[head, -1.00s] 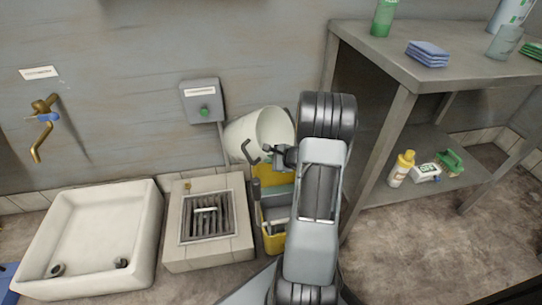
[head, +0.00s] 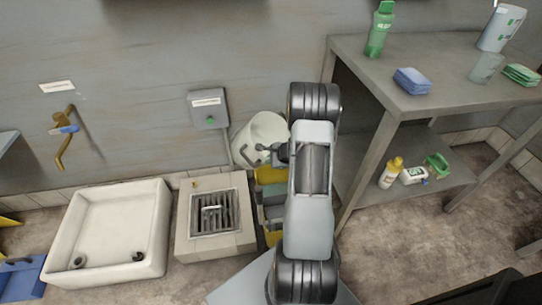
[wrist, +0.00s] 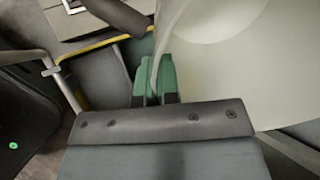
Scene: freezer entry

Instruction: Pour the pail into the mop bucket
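The white pail (head: 258,134) hangs tilted in front of the wall, above the far end of the yellow mop bucket (head: 270,175). My gripper (head: 264,155) is at the pail's near side. In the wrist view its two green fingertips (wrist: 157,80) are closed on the thin edge of the pail (wrist: 225,75). The mop bucket's yellow rim (wrist: 100,43) and grey inside show beyond them. My arm covers much of the mop bucket and the pail's right side in the head view. The pail's contents are not visible, and no stream shows.
A stone floor drain (head: 214,248) stands left of the mop bucket, with a white basin (head: 105,225) further left. A grey control box (head: 208,108) is on the wall behind. A metal table (head: 440,88) with bottles and cloths stands close on the right.

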